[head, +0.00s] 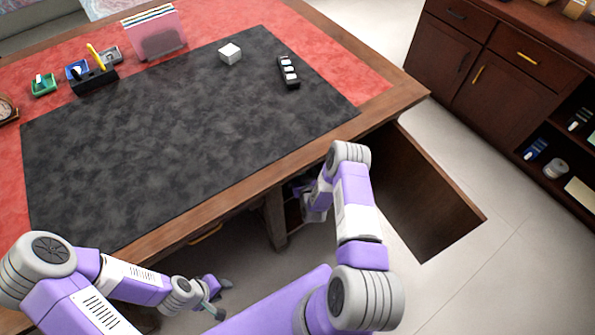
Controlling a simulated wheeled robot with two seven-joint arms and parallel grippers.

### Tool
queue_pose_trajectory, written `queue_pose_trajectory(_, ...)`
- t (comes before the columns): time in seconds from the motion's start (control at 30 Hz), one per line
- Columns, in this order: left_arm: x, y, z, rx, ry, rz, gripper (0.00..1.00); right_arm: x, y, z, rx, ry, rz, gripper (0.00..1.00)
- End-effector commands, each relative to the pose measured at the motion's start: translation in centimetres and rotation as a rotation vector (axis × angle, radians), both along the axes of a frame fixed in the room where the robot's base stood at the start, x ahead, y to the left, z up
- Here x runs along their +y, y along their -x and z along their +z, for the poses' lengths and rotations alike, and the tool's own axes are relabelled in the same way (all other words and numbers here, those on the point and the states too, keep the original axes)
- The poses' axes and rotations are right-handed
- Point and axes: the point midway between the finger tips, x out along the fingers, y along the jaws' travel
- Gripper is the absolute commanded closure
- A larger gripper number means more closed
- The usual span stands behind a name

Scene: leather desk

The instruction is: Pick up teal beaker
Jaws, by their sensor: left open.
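I cannot make out a teal beaker in the head view. A small green tray (43,85) with something light in it stands at the desk's back left; it does not look like a beaker. My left gripper (222,298) is open and empty, low in front of the desk's near edge. My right gripper (305,198) is partly hidden behind my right arm near the desk's front, and its fingers are not clear.
The desk has a dark mat (150,140), mostly bare. On it are a white cube (230,53) and a dark holder with white pieces (288,71). A pink file holder (156,36) and black organizer (94,79) stand behind. A wooden cabinet (505,75) is at right.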

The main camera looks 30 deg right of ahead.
Motion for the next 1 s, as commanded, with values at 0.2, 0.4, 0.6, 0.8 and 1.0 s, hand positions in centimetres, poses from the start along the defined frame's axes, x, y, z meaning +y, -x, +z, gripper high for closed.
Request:
queue_pose_trajectory(0.2, 0.0, 0.0, -2.0, -0.001, 0.0, 0.0, 0.57, -0.9, -3.1, -1.1, -0.003, 0.001, 0.001, 0.03)
queue_pose_trajectory(0.4, 0.0, 0.0, -2.1, -0.001, 0.0, 0.0, 0.57, -1.2, -3.9, -1.1, 0.0, 0.0, 0.001, 0.03)
queue_pose_trajectory(0.6, 0.0, 0.0, -2.1, -0.001, 0.0, 0.0, 0.57, -1.2, -3.9, -1.1, 0.0, 0.0, 0.001, 0.13)
queue_pose_trajectory(0.8, 0.0, 0.0, -2.1, -0.001, 0.0, 0.0, 0.57, -1.2, -3.9, -1.1, 0.0, 0.0, 0.001, 0.43)
queue_pose_trajectory(1.0, 0.0, 0.0, -2.1, -0.001, 0.0, 0.0, 0.57, -1.2, -3.9, -1.1, -0.001, 0.0, 0.001, 0.65)
